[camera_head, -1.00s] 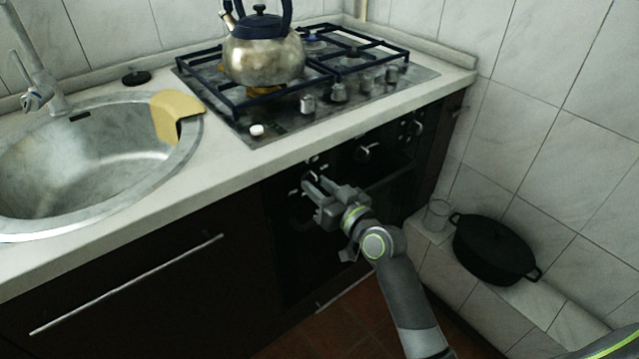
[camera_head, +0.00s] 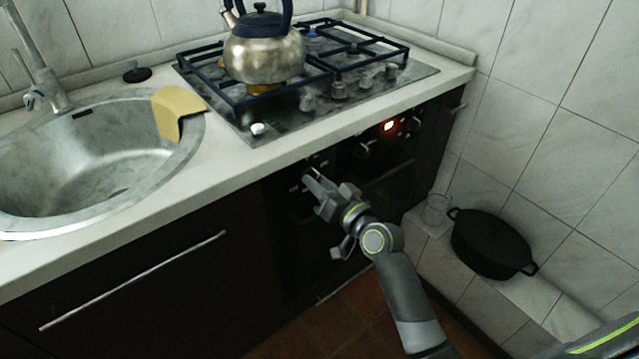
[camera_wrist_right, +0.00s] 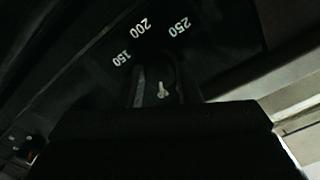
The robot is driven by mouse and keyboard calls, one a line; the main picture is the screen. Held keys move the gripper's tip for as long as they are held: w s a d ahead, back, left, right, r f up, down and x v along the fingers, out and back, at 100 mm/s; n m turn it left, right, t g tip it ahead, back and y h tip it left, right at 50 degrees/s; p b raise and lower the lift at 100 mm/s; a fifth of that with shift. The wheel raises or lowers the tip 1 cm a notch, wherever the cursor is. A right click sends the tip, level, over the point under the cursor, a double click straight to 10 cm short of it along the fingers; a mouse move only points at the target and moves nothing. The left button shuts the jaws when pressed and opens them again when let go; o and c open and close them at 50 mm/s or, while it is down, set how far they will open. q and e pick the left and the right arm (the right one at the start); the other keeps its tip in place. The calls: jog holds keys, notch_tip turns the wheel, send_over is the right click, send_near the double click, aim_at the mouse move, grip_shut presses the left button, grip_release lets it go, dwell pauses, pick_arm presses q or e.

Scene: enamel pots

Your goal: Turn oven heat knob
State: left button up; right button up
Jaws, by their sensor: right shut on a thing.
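The black oven front (camera_head: 300,245) is built in below the hob. My right gripper (camera_head: 312,178) is at the left part of the oven's control panel, its fingers rolled at a slant. It is shut on the oven heat knob (camera_wrist_right: 163,72), which in the right wrist view sits between the two fingers, beside white dial marks 150, 200 and 250. In the head view the gripper largely hides this knob. An orange-red light (camera_head: 388,126) glows on the right part of the panel. My left gripper is not in view.
A kettle (camera_head: 262,58) stands on the gas hob (camera_head: 340,108) above. Another oven knob (camera_head: 364,148) is right of my gripper. A sink (camera_head: 75,165) with a yellow cloth (camera_head: 178,108) is at left. A black pot (camera_head: 490,243) and a glass (camera_head: 435,209) stand on a ledge at right.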

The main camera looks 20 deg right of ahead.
jog(key=o, duration=1)
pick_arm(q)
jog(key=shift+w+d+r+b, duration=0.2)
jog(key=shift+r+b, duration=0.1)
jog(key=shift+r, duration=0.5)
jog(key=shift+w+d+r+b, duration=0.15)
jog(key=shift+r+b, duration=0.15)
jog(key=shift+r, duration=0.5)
pick_arm(e)
jog(key=shift+v, duration=8.7)
